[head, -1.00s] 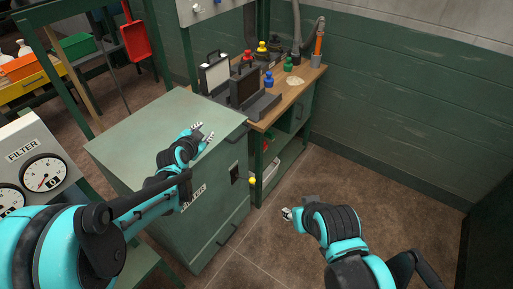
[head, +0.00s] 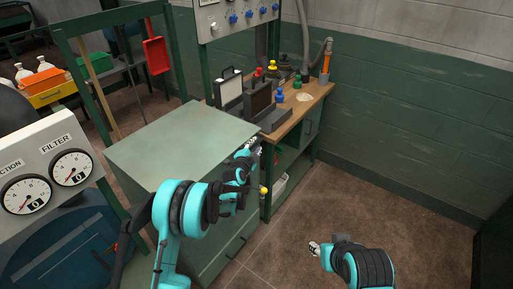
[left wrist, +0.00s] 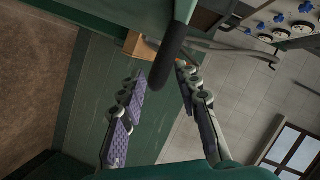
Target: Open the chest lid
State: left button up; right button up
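The green chest (head: 172,142) stands at the middle left with its flat lid closed. In the head view my left gripper (head: 254,146) is at the chest's front right top edge, and my arm hides part of the front. In the left wrist view the left gripper (left wrist: 160,74) is open. A dark bar handle (left wrist: 171,45) lies between or just beyond its fingertips; I cannot tell whether they touch. My right gripper (head: 314,248) is low over the floor at the right, away from the chest; its finger opening is too small to judge.
A wooden workbench (head: 307,98) with an open black case (head: 262,104) and coloured bottles stands behind the chest's right side. A gauge panel (head: 48,170) is at the left. The brown floor (head: 345,195) at the right is clear.

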pick_arm(q)
jog(key=shift+w+d+f, duration=0.15)
jog(key=shift+w+d, duration=0.05)
jog(key=shift+w, duration=0.5)
grip_shut()
jog(key=shift+r, duration=0.2)
